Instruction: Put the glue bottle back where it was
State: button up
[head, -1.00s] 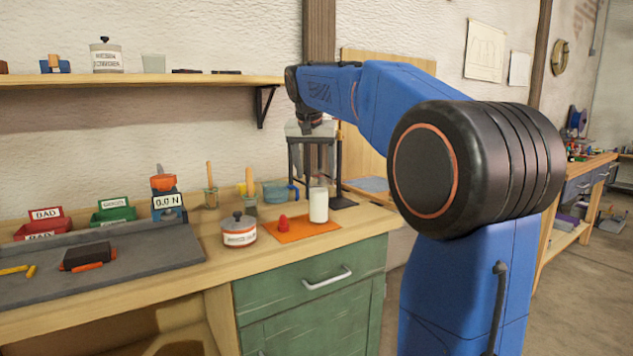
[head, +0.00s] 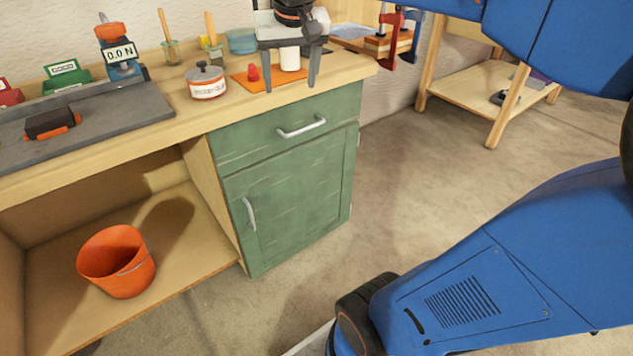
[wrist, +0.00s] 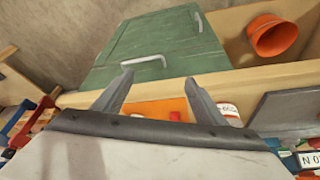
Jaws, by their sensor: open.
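A white bottle (head: 290,60), which looks like the glue bottle, stands upright on an orange mat (head: 240,77) on the bench. A small red piece (head: 253,73) sits on the mat to its left. My gripper (head: 290,86) is open and points down, with its fingers to either side of the bottle in the head view; its palm hides the bottle's top. I cannot tell the depth between them. In the wrist view my gripper (wrist: 157,80) shows empty fingertips; the mat (wrist: 150,108) and red piece (wrist: 174,116) show behind them, and the bottle is hidden.
A labelled round pot (head: 206,84) stands left of the mat. Jars with brushes (head: 213,50) and a blue bowl (head: 242,41) stand behind. A force gauge (head: 120,55) and grey plate (head: 90,125) are left. A green cabinet (head: 290,170) is below; an orange bucket (head: 118,262) sits under the bench.

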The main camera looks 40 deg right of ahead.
jog(key=s+a+f+n, duration=0.2)
jog(key=s+a+f, duration=0.1)
jog(key=s+f, duration=0.6)
jog(key=s+a+f+n+y, duration=0.1)
jog(key=s+a+f+n, duration=0.1)
jog(key=s+f, duration=0.7)
jog(key=shift+a+t+y, duration=0.3)
jog(key=shift+a, duration=0.1)
